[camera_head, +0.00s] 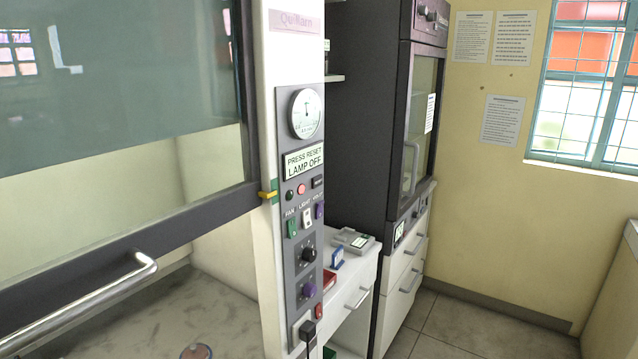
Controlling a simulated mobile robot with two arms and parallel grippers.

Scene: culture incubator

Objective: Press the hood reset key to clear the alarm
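The hood's control panel (285,262) is a grey vertical strip on the white post in the middle. I cannot read which of these is the reset key. Neither of my grippers is in view.
The hood's glass sash (110,75) is raised, with a metal handle (85,305) at lower left. A black plug (307,330) sits low on the panel. A white drawer unit (350,290) and a dark cabinet (365,120) stand behind. The floor (460,325) at right is clear.

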